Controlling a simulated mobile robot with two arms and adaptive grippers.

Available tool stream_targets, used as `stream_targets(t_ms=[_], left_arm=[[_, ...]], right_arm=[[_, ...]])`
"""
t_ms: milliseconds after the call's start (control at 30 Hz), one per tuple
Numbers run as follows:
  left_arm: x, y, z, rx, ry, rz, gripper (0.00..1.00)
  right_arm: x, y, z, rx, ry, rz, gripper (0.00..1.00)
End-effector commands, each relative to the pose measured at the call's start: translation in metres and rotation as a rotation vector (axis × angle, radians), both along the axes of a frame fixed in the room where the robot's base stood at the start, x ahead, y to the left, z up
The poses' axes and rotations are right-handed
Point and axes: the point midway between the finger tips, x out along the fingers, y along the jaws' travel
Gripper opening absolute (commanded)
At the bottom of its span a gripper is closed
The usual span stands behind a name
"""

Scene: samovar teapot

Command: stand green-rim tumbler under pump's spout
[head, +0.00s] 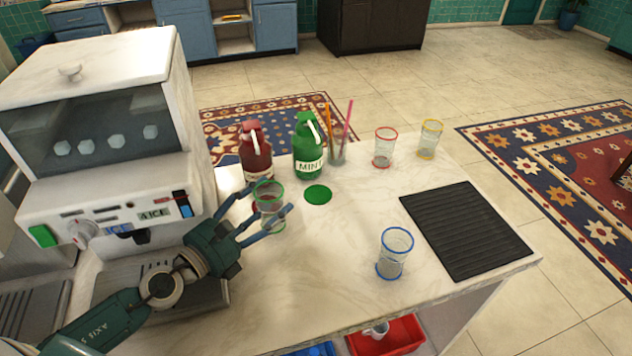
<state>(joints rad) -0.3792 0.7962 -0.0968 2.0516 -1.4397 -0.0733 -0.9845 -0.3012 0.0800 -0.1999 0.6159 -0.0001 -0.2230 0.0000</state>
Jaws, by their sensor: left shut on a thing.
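The green-rim tumbler (268,187) is clear and upright in the head view. My left gripper (271,198) is shut on it, with one finger on each side. I cannot tell whether its base touches the counter. A green MINT pump bottle (308,154) with a white spout stands behind it to the right. A flat green disc (317,194) lies on the counter in front of that bottle, to the right of the tumbler. A dark red pump bottle (256,158) stands just behind the tumbler, partly hidden by it. My right gripper is out of view.
A white ice machine (105,195) stands at the left. A straw holder (337,153), a red-rim tumbler (384,148) and a yellow-rim tumbler (429,140) stand at the back. A blue-rim tumbler (393,255) stands beside a black ribbed mat (465,228). The middle counter is clear.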

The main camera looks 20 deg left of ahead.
Motion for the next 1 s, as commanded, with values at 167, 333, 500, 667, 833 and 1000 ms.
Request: stream_targets(t_ms=[167,333,500,667,833,1000], left_arm=[[0.035,-0.011,0.010,-0.003,-0.006,0.003,0.34],[0.074,-0.026,0.009,-0.003,-0.006,0.002,0.34],[0.115,-0.041,0.005,-0.003,-0.004,0.001,0.34],[0.143,-0.051,0.002,-0.001,-0.003,0.000,0.34],[0.153,-0.055,0.002,0.000,-0.002,-0.001,0.34],[0.161,-0.058,-0.011,-0.001,0.000,-0.002,0.34]], right_arm=[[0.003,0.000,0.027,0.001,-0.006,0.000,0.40],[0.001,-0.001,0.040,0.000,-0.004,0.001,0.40],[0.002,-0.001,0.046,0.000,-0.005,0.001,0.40],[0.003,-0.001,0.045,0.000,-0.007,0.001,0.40],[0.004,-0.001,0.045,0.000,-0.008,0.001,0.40],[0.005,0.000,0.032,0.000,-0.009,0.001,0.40]])
